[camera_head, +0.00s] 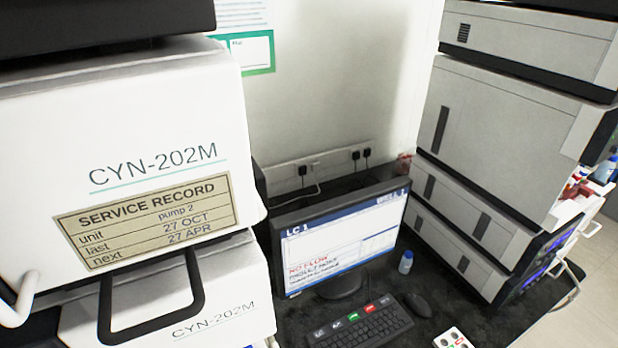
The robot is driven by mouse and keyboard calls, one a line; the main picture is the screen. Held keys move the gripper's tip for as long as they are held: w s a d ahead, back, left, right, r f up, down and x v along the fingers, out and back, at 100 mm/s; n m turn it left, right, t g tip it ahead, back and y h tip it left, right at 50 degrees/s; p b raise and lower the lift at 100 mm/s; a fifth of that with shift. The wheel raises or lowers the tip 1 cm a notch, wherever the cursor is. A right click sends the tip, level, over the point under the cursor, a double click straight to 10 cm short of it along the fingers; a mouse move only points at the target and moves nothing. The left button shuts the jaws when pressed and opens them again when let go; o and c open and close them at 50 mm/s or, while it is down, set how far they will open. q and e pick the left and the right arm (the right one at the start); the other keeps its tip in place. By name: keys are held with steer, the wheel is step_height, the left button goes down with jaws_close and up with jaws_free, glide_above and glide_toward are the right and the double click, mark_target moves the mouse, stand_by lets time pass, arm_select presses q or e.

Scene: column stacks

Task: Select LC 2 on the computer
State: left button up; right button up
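The computer monitor (340,240) stands on the dark bench in the middle, turned slightly. Its screen has a blue header reading "LC 1" at the left and small white text at the right that I cannot read surely. Neither of my grippers shows.
A white instrument stack marked "CYN-202M" (120,150), with a service label for pump 2, fills the left. A grey stack (500,135) stands at the right. A small bottle (406,262) and a white button pad (453,339) are near the mouse.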

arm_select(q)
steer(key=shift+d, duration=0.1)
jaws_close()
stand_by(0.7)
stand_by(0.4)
